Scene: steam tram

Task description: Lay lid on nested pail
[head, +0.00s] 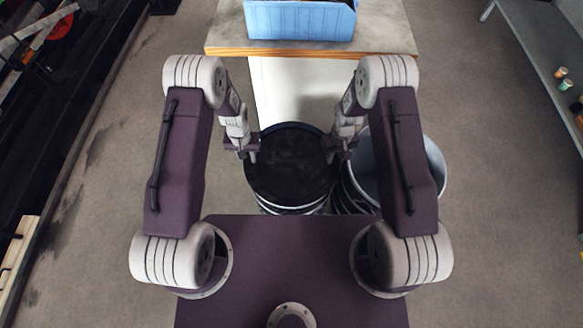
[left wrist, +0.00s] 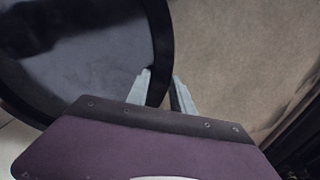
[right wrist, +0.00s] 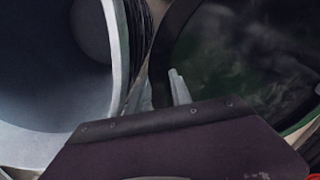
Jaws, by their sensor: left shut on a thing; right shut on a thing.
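The lid (head: 290,165) is a round black disc with a raised rim, lying about level between my two grippers. My left gripper (head: 252,156) is shut on its left rim; the left wrist view shows the rim between the fingers (left wrist: 160,92). My right gripper (head: 331,157) is shut on its right rim, as the right wrist view shows at the fingers (right wrist: 160,92). Below the lid are dark pail sides with pale bands (head: 292,209). The lid hides that pail's mouth, and I cannot tell whether lid and pail touch.
An open pail with a pale grey inside (head: 432,165) stands close on the right, partly behind my right arm. A wooden-edged table (head: 390,42) with a blue crate (head: 300,20) is ahead. A shelf (head: 545,60) is at far right.

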